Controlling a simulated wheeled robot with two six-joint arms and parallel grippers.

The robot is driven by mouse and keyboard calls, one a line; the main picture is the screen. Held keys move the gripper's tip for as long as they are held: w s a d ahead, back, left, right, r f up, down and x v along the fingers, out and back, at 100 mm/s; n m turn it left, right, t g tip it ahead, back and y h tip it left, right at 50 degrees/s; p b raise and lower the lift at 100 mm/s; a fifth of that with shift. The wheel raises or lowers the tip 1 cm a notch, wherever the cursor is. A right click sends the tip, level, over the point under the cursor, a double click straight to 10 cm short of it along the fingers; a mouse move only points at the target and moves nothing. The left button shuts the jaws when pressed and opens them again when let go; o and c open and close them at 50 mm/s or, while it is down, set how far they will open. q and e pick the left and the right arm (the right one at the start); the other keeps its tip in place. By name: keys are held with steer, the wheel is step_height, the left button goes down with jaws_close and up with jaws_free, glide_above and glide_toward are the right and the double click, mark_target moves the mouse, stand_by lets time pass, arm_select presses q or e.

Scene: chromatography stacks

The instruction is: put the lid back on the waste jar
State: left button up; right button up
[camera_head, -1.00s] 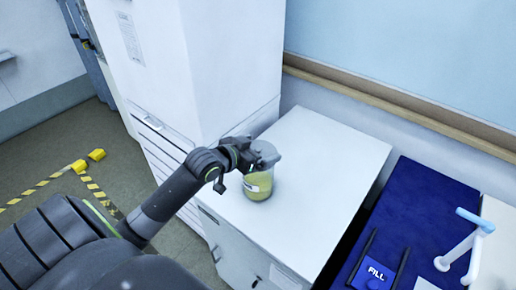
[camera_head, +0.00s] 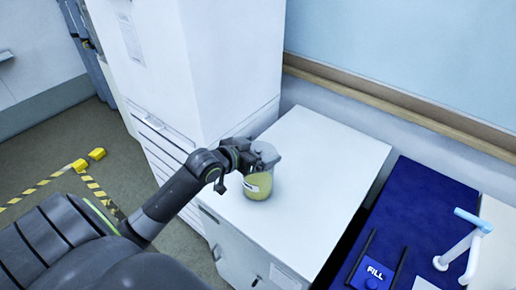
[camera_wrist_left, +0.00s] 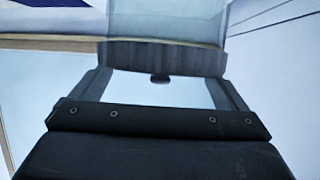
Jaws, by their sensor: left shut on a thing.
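The waste jar (camera_head: 258,188) stands upright on the white cabinet top, a clear jar with yellow-green contents and a pale label. My left gripper (camera_head: 256,160) is at its mouth, coming in from the left. In the left wrist view, my left gripper (camera_wrist_left: 163,70) is shut on the dark grey ribbed lid (camera_wrist_left: 163,58), with a small dark knob showing on it. The clear wall of the jar (camera_wrist_left: 165,22) shows beyond the lid. The lid is at the jar's mouth; whether it is fully seated I cannot tell. My right gripper is not in view.
The white cabinet top (camera_head: 320,160) is clear around the jar. A tall white cabinet (camera_head: 225,70) stands close behind the gripper. To the right, a blue mat (camera_head: 420,205) carries a FILL-marked blue block (camera_head: 376,274) and a white stand with a blue-tipped arm (camera_head: 468,243).

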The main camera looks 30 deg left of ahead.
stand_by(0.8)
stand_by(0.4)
arm_select(q)
steer(key=o, duration=0.7)
steer(key=shift+c, duration=0.2)
steer(key=shift+r+p, duration=0.1)
steer(key=shift+p, duration=0.25)
steer(key=shift+r+p, duration=3.45)
steer(key=shift+p, duration=0.15)
steer(key=shift+f, duration=0.1)
steer(key=shift+c, duration=0.3)
jaws_close()
